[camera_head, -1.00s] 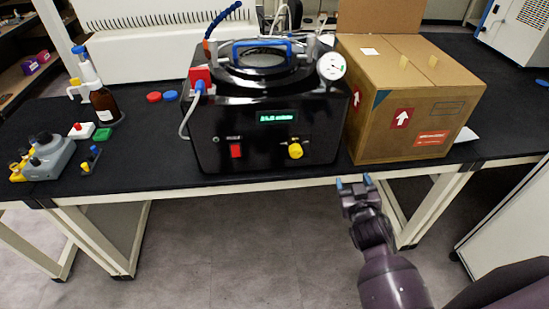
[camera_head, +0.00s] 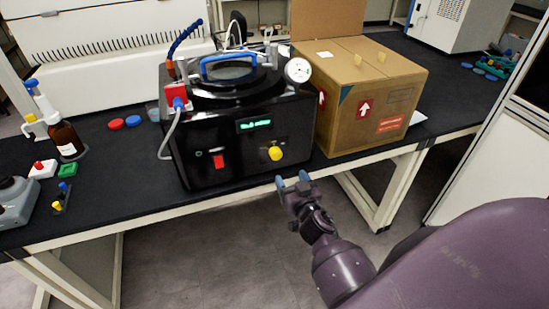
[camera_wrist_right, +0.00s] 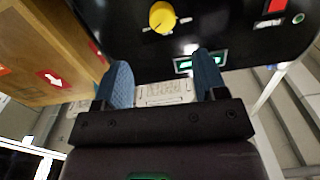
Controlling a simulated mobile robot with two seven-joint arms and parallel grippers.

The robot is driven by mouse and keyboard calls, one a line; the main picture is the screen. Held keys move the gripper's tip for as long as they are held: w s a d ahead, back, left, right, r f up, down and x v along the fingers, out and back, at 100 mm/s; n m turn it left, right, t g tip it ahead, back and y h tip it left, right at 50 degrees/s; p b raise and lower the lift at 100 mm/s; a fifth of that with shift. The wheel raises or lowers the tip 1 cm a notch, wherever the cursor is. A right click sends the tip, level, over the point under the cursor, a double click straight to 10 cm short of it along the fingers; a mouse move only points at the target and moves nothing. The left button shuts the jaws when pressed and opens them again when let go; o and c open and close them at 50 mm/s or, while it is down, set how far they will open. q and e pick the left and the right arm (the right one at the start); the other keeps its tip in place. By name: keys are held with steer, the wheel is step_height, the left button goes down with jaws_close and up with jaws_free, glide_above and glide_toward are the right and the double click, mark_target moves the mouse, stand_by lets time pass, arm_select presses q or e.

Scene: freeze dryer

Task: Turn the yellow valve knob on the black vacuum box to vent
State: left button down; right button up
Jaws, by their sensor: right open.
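The black vacuum box (camera_head: 218,160) stands on the black bench. Its yellow valve knob (camera_head: 276,154) is on the lower right of the front face, right of a red switch (camera_head: 218,161). My right gripper (camera_head: 293,181) is open and empty, just below and in front of the knob, apart from it. In the right wrist view the knob (camera_wrist_right: 162,17) is at the top, beyond and between the two blue fingertips (camera_wrist_right: 165,80). My left gripper is out of view.
A cardboard box (camera_head: 345,125) stands right beside the vacuum box, close to the right gripper's side. The bench's front edge (camera_head: 220,198) runs below the knob. A gauge (camera_head: 298,70) is on top.

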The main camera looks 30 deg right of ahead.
mark_target(277, 156)
steer(key=x, duration=1)
steer(key=shift+w+a+b, duration=0.2)
steer(key=shift+w+b, duration=0.1)
steer(key=shift+b, duration=0.05)
steer(key=c, duration=0.9)
